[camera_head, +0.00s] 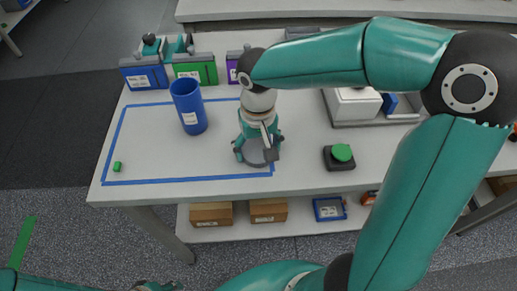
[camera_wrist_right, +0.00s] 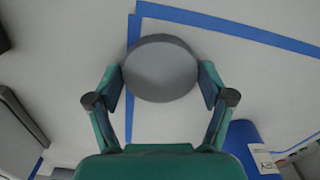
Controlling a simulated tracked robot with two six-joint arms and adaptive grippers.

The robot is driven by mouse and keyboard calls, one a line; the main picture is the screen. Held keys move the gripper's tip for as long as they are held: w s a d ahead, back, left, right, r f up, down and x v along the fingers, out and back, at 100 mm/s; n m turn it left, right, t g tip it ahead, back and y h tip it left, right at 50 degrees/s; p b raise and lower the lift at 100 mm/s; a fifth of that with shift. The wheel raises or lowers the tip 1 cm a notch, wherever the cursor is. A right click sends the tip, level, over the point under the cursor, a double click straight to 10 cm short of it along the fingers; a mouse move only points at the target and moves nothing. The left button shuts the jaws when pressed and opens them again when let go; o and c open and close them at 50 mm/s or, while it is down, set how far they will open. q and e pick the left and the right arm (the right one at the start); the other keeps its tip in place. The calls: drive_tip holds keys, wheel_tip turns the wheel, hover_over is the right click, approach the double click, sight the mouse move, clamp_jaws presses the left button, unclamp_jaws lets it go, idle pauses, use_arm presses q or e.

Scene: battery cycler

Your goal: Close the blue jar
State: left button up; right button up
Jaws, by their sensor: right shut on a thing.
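The blue jar (camera_head: 188,107) stands upright on the table inside the blue tape outline, with a white label and its top open. It also shows at the lower right of the right wrist view (camera_wrist_right: 246,140). My right gripper (camera_head: 258,150) is to the right of the jar, pointing down. It is shut on a round grey lid (camera_wrist_right: 162,68), gripped at its sides over the right part of the tape outline. I cannot tell how high the lid is above the table. Only small teal parts, possibly my left gripper, show at the bottom edge of the head view; its jaws are unclear.
Blue, green and purple bins (camera_head: 195,68) line the back of the table. A small green piece (camera_head: 117,166) lies at the left. A green button (camera_head: 341,153) on a dark box and a white device (camera_head: 353,105) are at the right. The tape area around the jar is clear.

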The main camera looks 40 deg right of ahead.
sight(259, 151)
drive_tip(key=shift+r, duration=0.1)
wheel_tip(259, 151, up, 20)
drive_tip(key=p, duration=0.2)
idle(0.3)
idle(0.4)
